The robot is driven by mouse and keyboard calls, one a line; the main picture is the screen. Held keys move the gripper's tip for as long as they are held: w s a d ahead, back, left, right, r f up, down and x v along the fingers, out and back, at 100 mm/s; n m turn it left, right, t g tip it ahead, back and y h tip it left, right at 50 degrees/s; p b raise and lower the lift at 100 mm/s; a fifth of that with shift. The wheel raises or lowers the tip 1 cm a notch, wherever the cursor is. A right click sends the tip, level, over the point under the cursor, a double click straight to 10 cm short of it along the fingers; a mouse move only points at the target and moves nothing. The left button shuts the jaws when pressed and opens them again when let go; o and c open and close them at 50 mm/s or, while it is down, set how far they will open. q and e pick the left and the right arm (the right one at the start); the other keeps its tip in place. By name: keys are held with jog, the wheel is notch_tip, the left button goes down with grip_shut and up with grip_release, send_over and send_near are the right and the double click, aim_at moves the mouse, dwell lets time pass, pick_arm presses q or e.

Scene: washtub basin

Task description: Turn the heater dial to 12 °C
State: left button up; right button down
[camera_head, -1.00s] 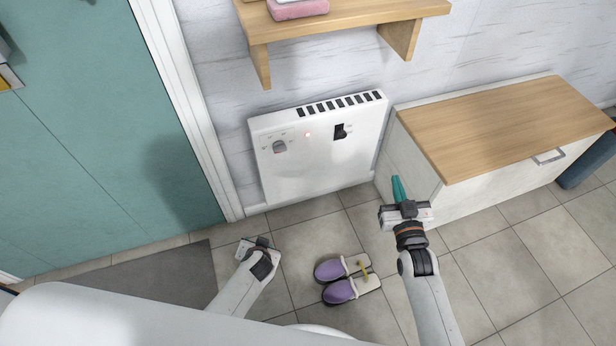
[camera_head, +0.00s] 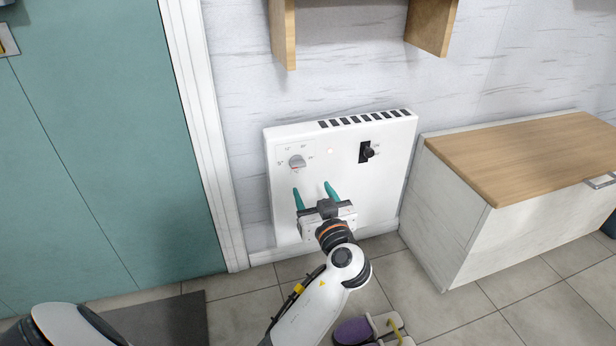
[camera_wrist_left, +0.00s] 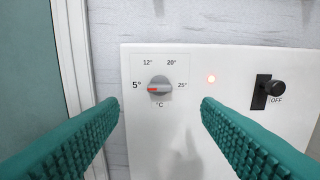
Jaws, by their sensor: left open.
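The white heater (camera_head: 345,180) is on the wall. Its round grey dial (camera_head: 297,162) is at the upper left of its front. In the left wrist view the dial (camera_wrist_left: 160,86) has a red mark pointing left at 5°; 12° is up and left, 20° up and right, 25° right. My left gripper (camera_head: 313,194) is open and empty, its teal fingers pointing at the heater just below the dial. In the left wrist view the dial lies between and beyond the fingertips (camera_wrist_left: 160,106), apart from them. My right gripper is not in view.
A black switch (camera_wrist_left: 268,92) marked OFF and a lit red lamp (camera_wrist_left: 211,78) are right of the dial. A wooden-topped cabinet (camera_head: 535,160) stands at the right, a shelf (camera_head: 430,25) above, a teal door (camera_head: 90,150) at the left.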

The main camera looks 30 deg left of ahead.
aim_at(299, 166)
pick_arm(q)
jog(key=b+x, duration=0.2)
jog(key=x, duration=0.9)
jog(key=shift+b, duration=0.4)
jog(key=shift+c, duration=0.6)
jog(key=shift+d, duration=0.1)
jog(key=c, duration=0.9)
